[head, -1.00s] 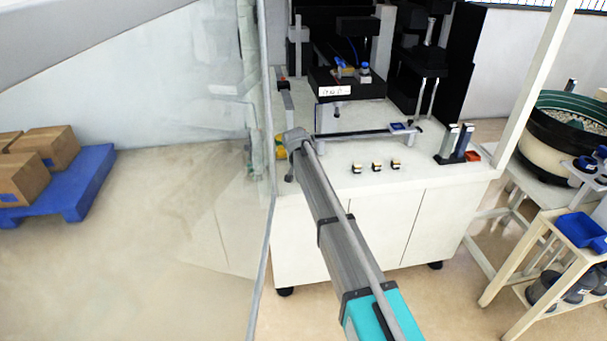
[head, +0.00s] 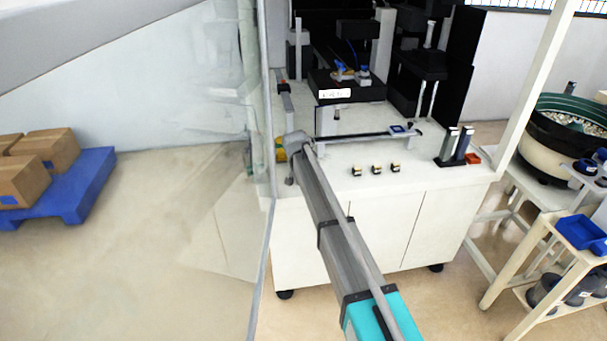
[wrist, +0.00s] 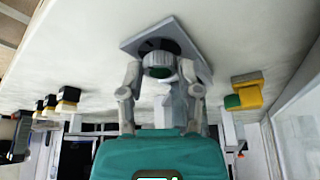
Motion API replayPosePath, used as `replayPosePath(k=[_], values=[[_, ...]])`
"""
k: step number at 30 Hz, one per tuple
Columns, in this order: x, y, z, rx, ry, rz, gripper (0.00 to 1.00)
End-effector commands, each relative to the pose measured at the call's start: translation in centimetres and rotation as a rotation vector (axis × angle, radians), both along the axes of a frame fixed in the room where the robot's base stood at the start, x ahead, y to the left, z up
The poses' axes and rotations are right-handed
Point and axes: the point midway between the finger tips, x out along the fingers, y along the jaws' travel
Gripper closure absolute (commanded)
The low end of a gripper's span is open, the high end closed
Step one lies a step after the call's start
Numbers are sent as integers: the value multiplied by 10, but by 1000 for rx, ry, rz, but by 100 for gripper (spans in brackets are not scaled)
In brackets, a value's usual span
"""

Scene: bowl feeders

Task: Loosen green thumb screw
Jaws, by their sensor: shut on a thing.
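In the head view, my arm reaches to the left end of the white machine bench (head: 350,220); my fingers and the screw are hidden there.
A yellow-and-green block (wrist: 245,92) sits close to the right of my gripper. Several small black-and-yellow parts (wrist: 68,98) stand on the left; they show on the bench's front edge in the head view (head: 376,169). A clear panel (head: 262,110) stands left of my arm.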

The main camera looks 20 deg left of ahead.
Motion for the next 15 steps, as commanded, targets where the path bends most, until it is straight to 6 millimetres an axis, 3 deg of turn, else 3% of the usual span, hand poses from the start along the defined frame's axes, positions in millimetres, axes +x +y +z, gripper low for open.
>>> replayPosePath(k=[15], values=[[0,-3,0,1,0,238,100]])
